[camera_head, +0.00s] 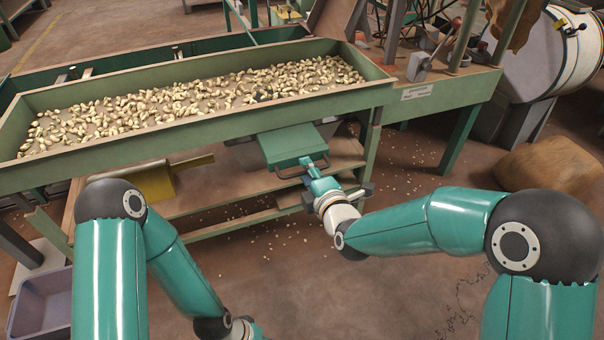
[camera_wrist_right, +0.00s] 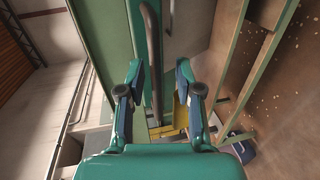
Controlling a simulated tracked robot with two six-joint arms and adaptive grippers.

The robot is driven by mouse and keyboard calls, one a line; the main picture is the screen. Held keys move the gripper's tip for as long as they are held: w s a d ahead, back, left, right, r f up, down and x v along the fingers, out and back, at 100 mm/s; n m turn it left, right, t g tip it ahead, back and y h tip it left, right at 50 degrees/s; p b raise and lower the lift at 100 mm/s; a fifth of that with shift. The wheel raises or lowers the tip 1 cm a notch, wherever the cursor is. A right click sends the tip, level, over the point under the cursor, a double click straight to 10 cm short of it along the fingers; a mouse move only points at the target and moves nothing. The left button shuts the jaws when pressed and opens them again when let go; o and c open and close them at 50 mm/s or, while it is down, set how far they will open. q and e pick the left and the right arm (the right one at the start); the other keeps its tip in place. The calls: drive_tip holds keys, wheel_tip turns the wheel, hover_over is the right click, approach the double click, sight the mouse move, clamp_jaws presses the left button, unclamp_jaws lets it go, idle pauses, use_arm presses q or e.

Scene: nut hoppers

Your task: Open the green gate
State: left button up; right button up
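The green gate (camera_head: 292,146) is a flat green plate under the front edge of the nut hopper, with a dark bar handle (camera_head: 303,168) on its near side. My right gripper (camera_head: 312,178) is right at this handle. In the right wrist view, the handle (camera_wrist_right: 152,45) runs between the two fingers of my right gripper (camera_wrist_right: 160,72), which stand apart. I cannot tell whether either finger touches it.
The green hopper (camera_head: 190,130) is full of pale nuts. A yellow gate (camera_head: 160,182) sits under it to the left. A wooden lower shelf (camera_head: 225,208) lies below. A purple bin (camera_head: 42,302) is on the floor at left, a brown sack (camera_head: 550,163) at right.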

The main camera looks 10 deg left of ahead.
drive_tip(key=v, duration=1.2)
drive_tip(key=shift+d+f, duration=0.1)
drive_tip(key=s+d+f+m+g+h, duration=0.15)
drive_tip(key=d+f, duration=0.25)
drive_tip(key=f, duration=0.4)
drive_tip(key=s+d+f+m+g+h, duration=0.1)
drive_tip(key=d+f+m+g, duration=0.2)
drive_tip(key=f, duration=0.5)
drive_tip(key=s+d+f+m+g+h, duration=0.1)
drive_tip(key=d+f+m+h, duration=0.15)
drive_tip(key=d+f, duration=0.35)
drive_tip(key=s+a+f+m+g+y, duration=0.1)
drive_tip(key=s+f+m+g+y, duration=0.1)
drive_tip(key=s+f+m+g, duration=0.95)
drive_tip(key=s+r+m+t+p, duration=0.2)
drive_tip(key=r+m+p, duration=0.1)
drive_tip(key=r+p, duration=1.4)
drive_tip(key=s+r+m+t+p, duration=0.1)
drive_tip(key=r+m+p, duration=0.3)
drive_tip(key=r+p, duration=1.4)
drive_tip(key=shift+s+r+t, duration=0.25)
drive_tip(key=shift+s+t, duration=0.15)
drive_tip(key=shift+s, duration=0.35)
